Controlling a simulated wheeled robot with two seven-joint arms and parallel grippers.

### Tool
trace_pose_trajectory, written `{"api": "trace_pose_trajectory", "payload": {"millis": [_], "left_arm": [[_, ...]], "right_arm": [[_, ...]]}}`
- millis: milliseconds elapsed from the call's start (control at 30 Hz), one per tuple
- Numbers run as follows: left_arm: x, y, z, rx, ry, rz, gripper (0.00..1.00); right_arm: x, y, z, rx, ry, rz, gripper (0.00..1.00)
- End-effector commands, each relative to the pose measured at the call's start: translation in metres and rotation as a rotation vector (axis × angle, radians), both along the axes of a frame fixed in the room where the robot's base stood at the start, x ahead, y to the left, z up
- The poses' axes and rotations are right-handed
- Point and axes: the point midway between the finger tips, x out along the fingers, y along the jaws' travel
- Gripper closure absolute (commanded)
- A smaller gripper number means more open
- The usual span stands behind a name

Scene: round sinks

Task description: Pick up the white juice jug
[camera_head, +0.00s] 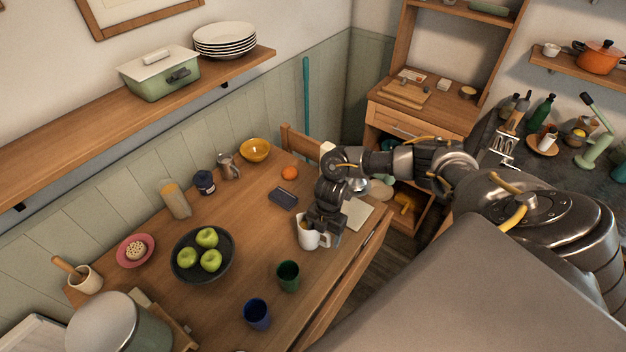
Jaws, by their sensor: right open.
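The gripper covers part of the jug's rim and right side. I cannot tell whether the fingers touch the jug. My left gripper is not in view.
A green cup (288,276) and a blue cup (257,314) stand in front of the jug. A dark box (283,199), an orange (289,173) and a yellow bowl (255,150) lie behind. A dark bowl (222,273) holds green apples. Bare table lies left of the jug.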

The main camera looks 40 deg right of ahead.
Motion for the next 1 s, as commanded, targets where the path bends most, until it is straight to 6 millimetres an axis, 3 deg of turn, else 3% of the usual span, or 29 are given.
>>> {"api": "trace_pose_trajectory", "payload": {"millis": [133, 633, 1000], "left_arm": [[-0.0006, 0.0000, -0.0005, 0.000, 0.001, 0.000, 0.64], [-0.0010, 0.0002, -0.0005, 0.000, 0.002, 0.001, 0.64], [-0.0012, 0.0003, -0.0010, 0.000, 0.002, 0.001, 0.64]], "right_arm": [[0.0000, 0.0000, -0.0002, 0.000, 0.000, 0.000, 0.28], [0.0001, -0.0001, 0.0003, 0.000, 0.000, 0.000, 0.93], [0.0008, -0.0001, 0.0017, 0.000, -0.001, 0.000, 0.95]]}}
